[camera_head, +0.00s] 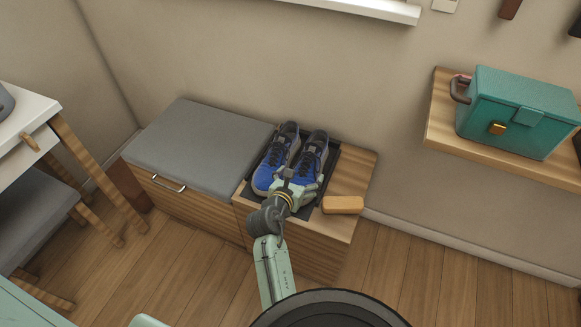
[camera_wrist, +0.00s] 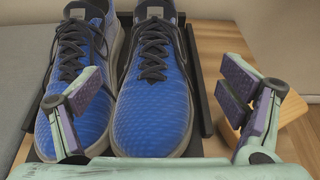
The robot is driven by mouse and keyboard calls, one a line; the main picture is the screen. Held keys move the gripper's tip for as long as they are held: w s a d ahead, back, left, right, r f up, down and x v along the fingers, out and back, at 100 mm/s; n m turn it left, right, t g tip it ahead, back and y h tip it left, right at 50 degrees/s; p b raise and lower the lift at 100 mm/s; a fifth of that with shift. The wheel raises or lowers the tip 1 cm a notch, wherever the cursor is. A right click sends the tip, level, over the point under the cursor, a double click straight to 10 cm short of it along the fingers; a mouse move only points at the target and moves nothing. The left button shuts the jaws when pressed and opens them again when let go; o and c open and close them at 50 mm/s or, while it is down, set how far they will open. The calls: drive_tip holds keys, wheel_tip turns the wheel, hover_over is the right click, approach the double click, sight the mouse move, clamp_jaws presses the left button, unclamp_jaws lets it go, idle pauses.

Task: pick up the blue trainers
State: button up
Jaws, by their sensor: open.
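The blue trainers (camera_head: 273,166) stand side by side on a dark tray (camera_head: 329,172) on the right, wooden part of a low bench. They have dark laces and grey soles. In the wrist view the right trainer (camera_wrist: 152,107) fills the middle and the left trainer (camera_wrist: 80,75) is beside it. My gripper (camera_head: 294,187) is over the toe end of the trainers. In the wrist view my gripper (camera_wrist: 160,100) is open. Its left finger is in front of the left trainer's toe, and its right finger is to the right of the right trainer. Nothing is held between the fingers.
A small tan block (camera_head: 342,205) lies on the bench top right of the tray. A grey cushion (camera_head: 204,146) covers the bench's left part. The wall rises behind. A wall shelf (camera_head: 443,126) with a teal box (camera_head: 515,112) is at right, a table (camera_head: 27,119) at left.

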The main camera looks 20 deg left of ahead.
sight(308, 161)
drive_tip(key=x, duration=0.6)
drive_tip(key=r+x, duration=0.1)
drive_tip(key=x, duration=0.2)
drive_tip(key=shift+w+f+p, duration=0.15)
drive_tip(key=shift+w+p, duration=0.15)
drive_tip(key=shift+w, duration=0.05)
drive_tip(key=shift+a, duration=0.15)
drive_tip(key=c, duration=2)
drive_tip(key=shift+c, duration=0.6)
drive_tip(key=shift+r, duration=0.3)
